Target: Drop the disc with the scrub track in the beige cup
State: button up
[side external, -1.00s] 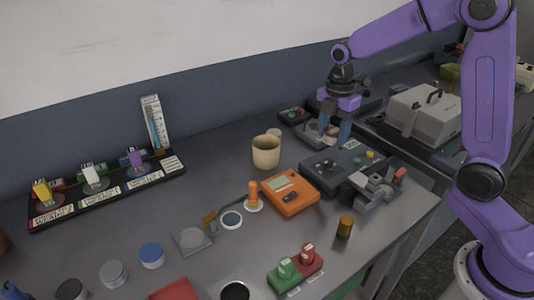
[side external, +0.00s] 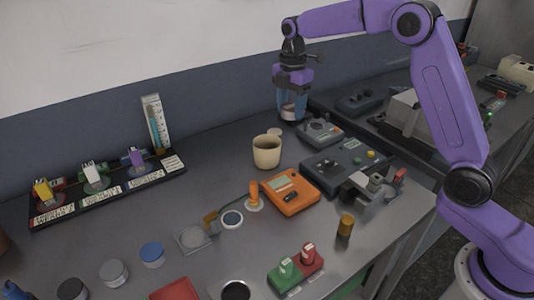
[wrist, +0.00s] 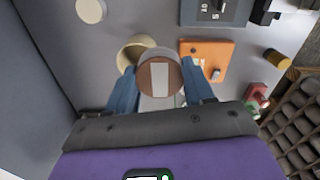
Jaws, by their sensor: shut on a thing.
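My gripper (side external: 291,111) is shut on a disc (side external: 289,112) and holds it above the back of the bench, behind and to the right of the beige cup. In the wrist view the disc (wrist: 160,77) shows a brown face with a pale strip across it, between the two blue fingers (wrist: 160,90). The beige cup (side external: 267,152) stands upright on the bench. In the wrist view the cup (wrist: 127,52) lies just beyond the disc, which hides part of it. I cannot see into the bottom of the cup.
An orange device (side external: 291,195) sits in front of the cup. A dark control box (side external: 340,165) and a grey unit (side external: 319,131) stand to its right. A rack with colored pieces (side external: 107,190) is at the left. The bench left of the cup is clear.

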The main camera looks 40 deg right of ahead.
jog(key=w+a+r, duration=0.1)
jog(key=w+a, duration=0.2)
jog(key=w, duration=0.1)
jog(key=shift+w+d+f, duration=0.1)
jog(key=shift+f, duration=1.3)
jog(key=shift+w+f, duration=0.1)
jog(key=shift+f, duration=1.3)
jog(key=o, duration=1.2)
notch_tip(320, 180, up, 12)
jog(key=shift+r, duration=0.1)
